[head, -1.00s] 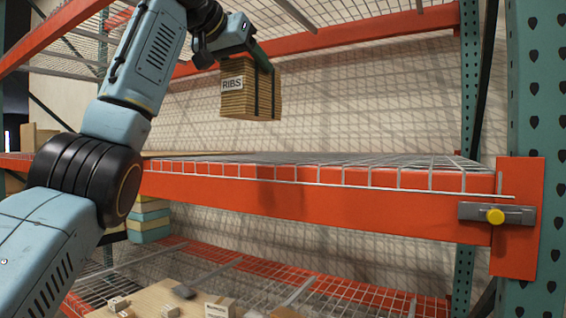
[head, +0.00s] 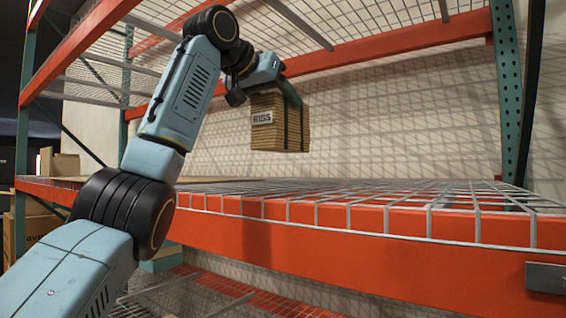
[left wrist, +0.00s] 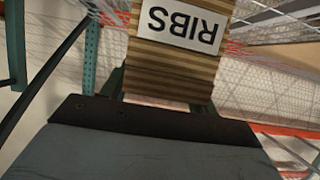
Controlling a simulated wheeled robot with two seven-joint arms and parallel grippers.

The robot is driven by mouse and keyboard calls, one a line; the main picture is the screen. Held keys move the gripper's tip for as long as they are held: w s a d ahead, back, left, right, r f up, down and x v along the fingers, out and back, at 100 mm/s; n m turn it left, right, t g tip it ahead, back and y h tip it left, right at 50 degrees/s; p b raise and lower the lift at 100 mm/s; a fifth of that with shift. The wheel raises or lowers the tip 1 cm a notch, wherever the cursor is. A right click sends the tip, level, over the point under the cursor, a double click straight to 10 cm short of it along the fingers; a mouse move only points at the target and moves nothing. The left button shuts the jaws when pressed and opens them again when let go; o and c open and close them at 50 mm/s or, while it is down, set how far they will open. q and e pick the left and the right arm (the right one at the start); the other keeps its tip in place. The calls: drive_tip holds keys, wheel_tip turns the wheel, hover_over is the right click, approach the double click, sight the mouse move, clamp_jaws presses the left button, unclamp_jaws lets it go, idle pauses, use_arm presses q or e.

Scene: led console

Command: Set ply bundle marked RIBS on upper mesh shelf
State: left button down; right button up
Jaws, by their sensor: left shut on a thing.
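The ply bundle marked RIBS (head: 272,132) is a stack of brown ply sheets with dark straps and a white label. My left gripper (head: 290,95) is shut on its upper part and holds it in the air above the mesh shelf (head: 400,192). The bundle hangs about upright, with a gap seen between its underside and the mesh. In the left wrist view the bundle (left wrist: 175,75) fills the upper middle, its label upside down. The shelf has a wire mesh deck and an orange front beam (head: 330,240). My right gripper is not in view.
Another orange beam (head: 400,52) and mesh level lie above the bundle. Green uprights (head: 508,100) stand at the right and left. Cardboard boxes (head: 62,165) stand at the far left. The mesh deck right of the bundle is clear. A lower mesh level (head: 250,295) lies below.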

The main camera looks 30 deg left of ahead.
sight(274, 151)
use_arm(q)
drive_tip(key=shift+s+a+f, duration=0.1)
drive_tip(key=shift+s+f, duration=0.7)
drive_tip(key=shift+f, duration=0.15)
drive_tip(key=shift+w+f, duration=0.2)
drive_tip(key=shift+f, duration=0.65)
drive_tip(key=shift+w+f, duration=0.2)
drive_tip(key=shift+f, duration=0.05)
drive_tip(key=f, duration=0.3)
drive_tip(key=shift+s+f, duration=0.2)
drive_tip(key=shift+f, duration=0.05)
drive_tip(key=shift+w+f, duration=0.15)
drive_tip(key=shift+f, duration=0.15)
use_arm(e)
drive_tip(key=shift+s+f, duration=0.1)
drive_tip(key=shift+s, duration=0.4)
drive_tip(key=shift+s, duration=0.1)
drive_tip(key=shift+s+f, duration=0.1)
